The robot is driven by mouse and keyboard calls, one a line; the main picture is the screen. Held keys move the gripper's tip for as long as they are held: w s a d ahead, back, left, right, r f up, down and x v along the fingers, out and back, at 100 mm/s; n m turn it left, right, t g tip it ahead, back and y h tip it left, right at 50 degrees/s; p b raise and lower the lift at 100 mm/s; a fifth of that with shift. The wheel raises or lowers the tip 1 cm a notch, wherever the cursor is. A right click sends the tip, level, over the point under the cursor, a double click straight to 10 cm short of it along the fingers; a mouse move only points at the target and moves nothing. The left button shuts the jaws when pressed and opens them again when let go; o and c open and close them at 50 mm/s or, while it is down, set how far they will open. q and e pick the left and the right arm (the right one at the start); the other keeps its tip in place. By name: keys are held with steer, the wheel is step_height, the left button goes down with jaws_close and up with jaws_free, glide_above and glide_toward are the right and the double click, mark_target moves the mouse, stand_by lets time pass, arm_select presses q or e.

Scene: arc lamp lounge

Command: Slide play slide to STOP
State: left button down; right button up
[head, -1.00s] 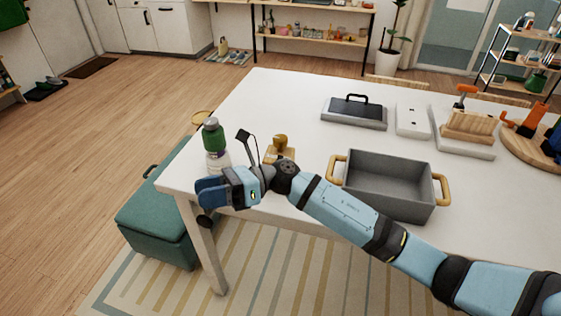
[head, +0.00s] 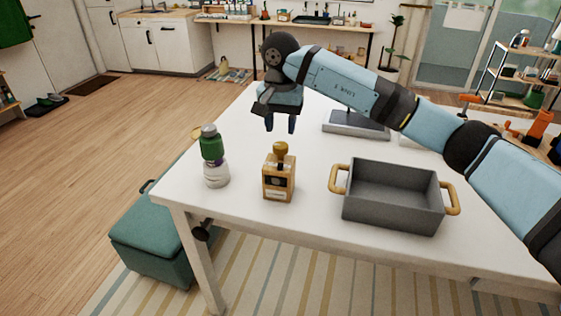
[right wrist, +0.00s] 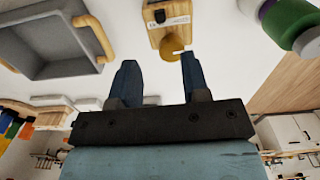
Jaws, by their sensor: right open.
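A small wooden box (head: 278,184) with a dark front panel and a round yellow-brown knob (head: 280,149) on top stands upright near the white table's front edge. It is the likeliest bearer of the play slide, but I cannot make out a slide position or STOP mark. The right wrist view shows the box (right wrist: 172,34) with a pale, unreadable label. My right gripper (head: 280,124) is open and empty, fingers pointing down, above the table and beyond the box in the head view. Its fingers (right wrist: 158,60) touch nothing. My left gripper is out of view.
A green-and-white bottle (head: 214,160) stands left of the box. A grey bin (head: 392,205) with wooden handles stands to its right. A grey device (head: 355,128) lies behind, partly under my right arm. Bare tabletop (head: 310,165) lies between box and bin.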

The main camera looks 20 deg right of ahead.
mark_target(280, 164)
step_height(280, 164, down, 11)
steer(key=shift+r+p, duration=0.1)
steer(key=shift+p, duration=0.3)
jaws_close()
